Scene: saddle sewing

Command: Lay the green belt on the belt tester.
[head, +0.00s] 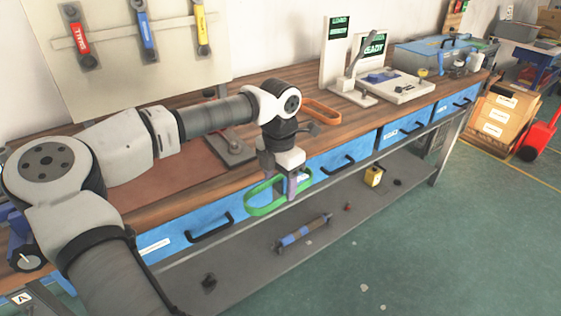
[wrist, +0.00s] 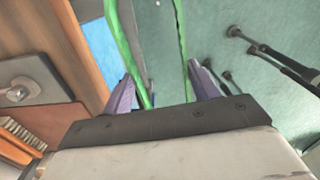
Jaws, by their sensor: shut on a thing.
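The green belt (head: 262,212) is a loop hanging from my gripper (head: 296,186), in front of the bench's front edge and blue drawers. In the wrist view the belt (wrist: 183,45) runs as two green strands between the purple fingers of my gripper (wrist: 162,85). The gripper is shut on it; the exact grip point is partly hidden. Two stations with green-lettered screens stand farther right on the bench: a lever device (head: 352,92) and a white-based device (head: 395,90) with a blue part. I cannot tell which is the belt tester.
An orange belt (head: 320,110) lies on the wooden bench (head: 300,137) behind my gripper. A metal plate device (head: 235,150) stands left of it. A grey-blue case (head: 430,50) is at the far end. The lower shelf (head: 330,210) holds a roller and small items.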

